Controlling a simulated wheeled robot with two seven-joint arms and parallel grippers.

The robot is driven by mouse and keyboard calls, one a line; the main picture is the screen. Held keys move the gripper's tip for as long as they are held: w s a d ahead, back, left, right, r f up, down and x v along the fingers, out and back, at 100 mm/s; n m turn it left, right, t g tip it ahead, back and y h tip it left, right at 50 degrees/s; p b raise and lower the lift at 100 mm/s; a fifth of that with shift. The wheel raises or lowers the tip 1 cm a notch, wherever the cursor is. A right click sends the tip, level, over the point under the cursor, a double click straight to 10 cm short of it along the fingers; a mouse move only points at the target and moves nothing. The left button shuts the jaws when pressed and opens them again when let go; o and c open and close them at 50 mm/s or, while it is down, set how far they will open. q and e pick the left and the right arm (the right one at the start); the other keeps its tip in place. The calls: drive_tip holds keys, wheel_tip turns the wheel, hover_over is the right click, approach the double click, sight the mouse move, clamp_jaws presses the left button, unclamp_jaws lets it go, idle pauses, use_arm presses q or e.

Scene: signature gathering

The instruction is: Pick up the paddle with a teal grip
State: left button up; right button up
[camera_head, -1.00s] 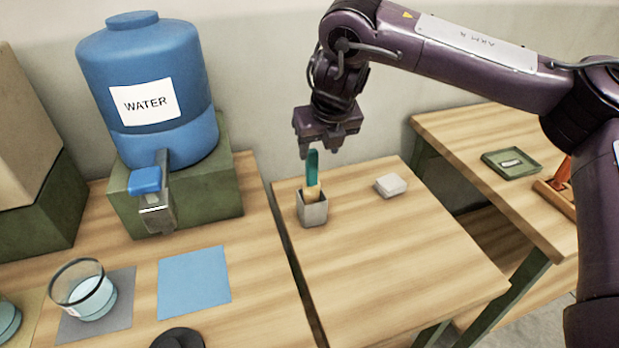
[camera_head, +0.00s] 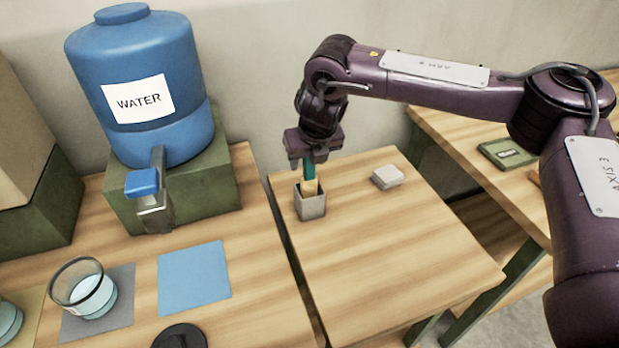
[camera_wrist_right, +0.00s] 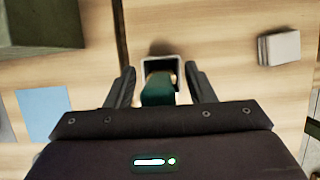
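The paddle with a teal grip (camera_head: 309,168) stands upright in a small grey square cup (camera_head: 311,206) on the middle table. Its lower part is wooden-coloured, and its bottom is hidden in the cup. My right gripper (camera_head: 314,156) is right above the cup, around the top of the teal grip. In the right wrist view the two fingers (camera_wrist_right: 161,88) are apart, one on each side of the teal grip (camera_wrist_right: 158,90), with gaps between. The cup's rim (camera_wrist_right: 148,66) shows just beyond the grip. My left gripper is not in view.
A white block (camera_head: 387,177) lies right of the cup. A blue water dispenser (camera_head: 140,90) on a green stand (camera_head: 200,190) is to the left. A glass bowl (camera_head: 84,290) and a blue mat (camera_head: 194,279) lie front left. The middle table's front (camera_head: 385,275) is clear.

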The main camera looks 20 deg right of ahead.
drive_tip(key=c, duration=0.9)
drive_tip(key=shift+c, duration=0.7)
drive_tip(key=shift+r, duration=0.1)
clamp_jaws()
